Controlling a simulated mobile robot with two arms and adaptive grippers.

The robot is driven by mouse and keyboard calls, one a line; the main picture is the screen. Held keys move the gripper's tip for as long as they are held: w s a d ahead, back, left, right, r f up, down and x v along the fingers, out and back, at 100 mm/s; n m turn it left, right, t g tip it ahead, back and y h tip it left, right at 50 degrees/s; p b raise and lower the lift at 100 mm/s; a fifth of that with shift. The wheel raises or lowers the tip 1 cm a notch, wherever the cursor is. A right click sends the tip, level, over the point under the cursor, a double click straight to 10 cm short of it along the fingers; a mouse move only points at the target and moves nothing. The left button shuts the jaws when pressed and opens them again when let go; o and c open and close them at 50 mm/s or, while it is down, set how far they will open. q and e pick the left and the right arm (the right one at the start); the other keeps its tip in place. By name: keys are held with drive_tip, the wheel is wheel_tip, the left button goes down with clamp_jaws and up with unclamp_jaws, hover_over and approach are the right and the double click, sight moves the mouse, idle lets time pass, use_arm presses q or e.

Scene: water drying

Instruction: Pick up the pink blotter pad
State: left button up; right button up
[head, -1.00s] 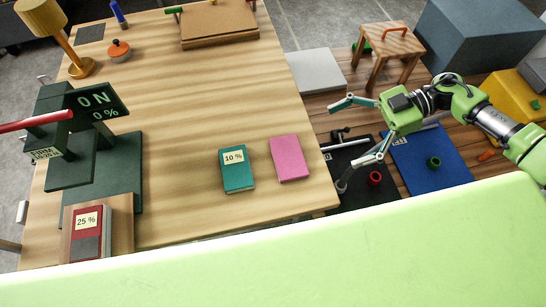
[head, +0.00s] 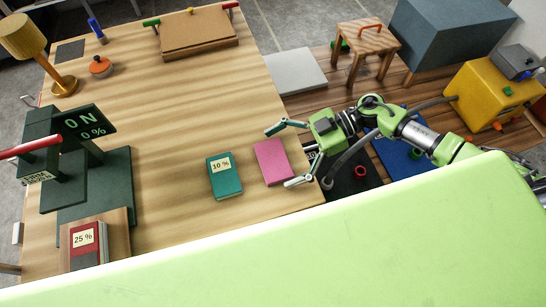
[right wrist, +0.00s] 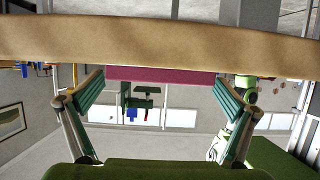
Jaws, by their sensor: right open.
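The pink blotter pad (head: 272,162) lies flat on the wooden table near its right edge, just right of a teal pad marked 10 % (head: 224,176). My right gripper (head: 279,156) is open, with one finger beyond the pad's far right corner and the other by its near right corner. In the right wrist view, the pad's pink edge (right wrist: 160,74) shows between the open fingers (right wrist: 160,92), against the table edge (right wrist: 160,38). I cannot tell whether the fingers touch the pad. My left gripper is not in view.
A dark green press-like stand (head: 92,190) and a red pad marked 25 % (head: 84,246) are at the left of the table. A lamp (head: 28,42) and a brown board (head: 196,36) stand farther back. The table's middle is clear.

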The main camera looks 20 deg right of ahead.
drive_tip(key=c, duration=1.1)
